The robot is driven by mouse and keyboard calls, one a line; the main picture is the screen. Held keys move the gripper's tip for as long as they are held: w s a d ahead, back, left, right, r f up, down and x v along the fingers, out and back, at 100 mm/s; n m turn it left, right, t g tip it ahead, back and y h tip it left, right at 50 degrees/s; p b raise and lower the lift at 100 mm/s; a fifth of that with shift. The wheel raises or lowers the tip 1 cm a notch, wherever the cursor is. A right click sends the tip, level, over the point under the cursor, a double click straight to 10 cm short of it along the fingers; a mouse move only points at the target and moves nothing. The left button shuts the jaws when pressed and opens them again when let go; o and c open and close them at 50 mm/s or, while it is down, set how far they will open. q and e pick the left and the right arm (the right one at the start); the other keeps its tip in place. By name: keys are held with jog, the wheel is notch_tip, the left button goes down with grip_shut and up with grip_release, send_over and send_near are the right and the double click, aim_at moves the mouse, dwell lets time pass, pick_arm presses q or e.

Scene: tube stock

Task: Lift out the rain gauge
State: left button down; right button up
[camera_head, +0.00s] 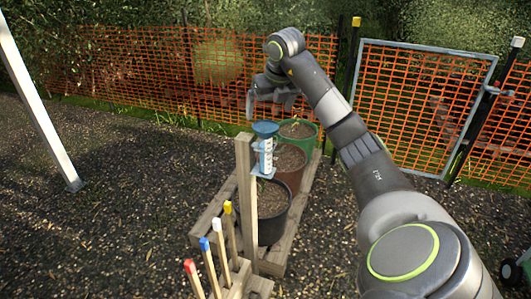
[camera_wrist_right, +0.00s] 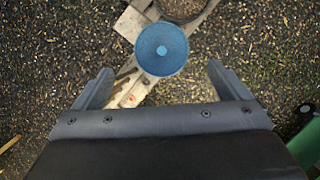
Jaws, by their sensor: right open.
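The rain gauge (camera_head: 266,154) is a clear tube with a blue funnel top and white markings. It stands upright in a blue bracket at the side of a wooden post (camera_head: 246,195). In the right wrist view its round blue top (camera_wrist_right: 161,62) shows from above, just beyond the line between the fingertips. My right gripper (camera_head: 268,102) is open and empty, above the gauge and apart from it. Its two fingers (camera_wrist_right: 160,78) are spread wide in the wrist view. My left gripper is in neither view.
Green, brown and black soil-filled pots (camera_head: 273,226) stand on a wooden pallet (camera_head: 206,222) beside the post. Several colour-tipped stakes (camera_head: 210,264) stand in front. An orange mesh fence (camera_head: 130,75) and a gate (camera_head: 425,105) close off the back.

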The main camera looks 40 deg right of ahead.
aim_at(266, 126)
jog(key=x, duration=0.3)
jog(key=shift+w+f+p, duration=0.1)
jog(key=shift+f+p, duration=0.05)
jog(key=shift+p, duration=0.15)
jog(key=shift+w+d+f+p, duration=0.1)
jog(key=shift+w+f+p, duration=0.1)
jog(key=shift+f+p, duration=0.25)
jog(key=p+x, duration=0.1)
jog(key=x, duration=0.2)
jog(key=shift+d+f, duration=0.1)
jog(key=shift+f, duration=0.3)
jog(key=shift+w+f, duration=0.2)
jog(key=shift+f, duration=0.2)
jog(key=shift+c, duration=0.3)
jog(key=shift+r, duration=0.1)
jog(key=c, duration=1.4)
jog(key=shift+o, duration=0.2)
